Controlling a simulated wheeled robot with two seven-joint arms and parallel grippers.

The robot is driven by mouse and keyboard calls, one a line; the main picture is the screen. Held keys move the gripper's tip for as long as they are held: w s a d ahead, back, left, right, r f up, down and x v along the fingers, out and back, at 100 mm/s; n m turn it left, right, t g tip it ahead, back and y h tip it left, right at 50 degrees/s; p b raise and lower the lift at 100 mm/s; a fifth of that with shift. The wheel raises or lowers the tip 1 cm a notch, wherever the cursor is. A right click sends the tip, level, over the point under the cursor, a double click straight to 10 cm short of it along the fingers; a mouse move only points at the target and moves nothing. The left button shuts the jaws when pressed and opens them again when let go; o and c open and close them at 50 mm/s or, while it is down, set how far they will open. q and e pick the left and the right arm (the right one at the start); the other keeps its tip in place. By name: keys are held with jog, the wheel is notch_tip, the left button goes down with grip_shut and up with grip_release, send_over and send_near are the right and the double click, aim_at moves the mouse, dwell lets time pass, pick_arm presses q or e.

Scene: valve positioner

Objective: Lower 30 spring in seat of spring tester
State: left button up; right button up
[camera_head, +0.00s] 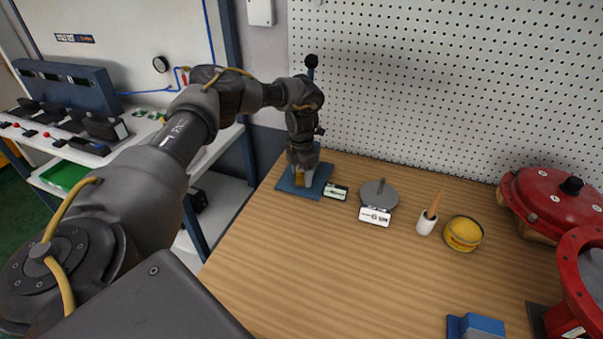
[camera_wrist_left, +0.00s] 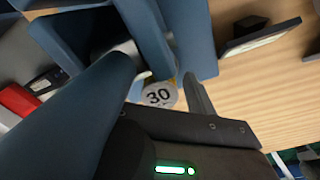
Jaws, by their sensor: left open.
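The spring tester (camera_head: 322,179) has a blue base and stands at the back left of the bench, mostly hidden behind my left arm. My left gripper (camera_head: 302,180) points down over this base, with a small patch of yellow at its fingertips. In the left wrist view, a pale round face marked 30 (camera_wrist_left: 158,96) lies between the two fingers of my left gripper (camera_wrist_left: 165,85), close to the blue tester frame (camera_wrist_left: 190,35). The fingers are open around it. The spring's coils are hidden, so I cannot tell how it sits in the seat. My right gripper is not in view.
A small green-and-white sign (camera_head: 335,191), a grey round plate (camera_head: 380,192), a white cup with a brush (camera_head: 427,222) and a yellow tin (camera_head: 463,234) stand right of the tester. Red housings (camera_head: 553,195) fill the far right. The bench's middle front is clear.

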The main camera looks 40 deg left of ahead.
pick_arm(q)
notch_tip(320, 180, up, 9)
jog(key=shift+r+b, duration=0.2)
jog(key=shift+b, duration=0.2)
jog(key=shift+r, duration=0.7)
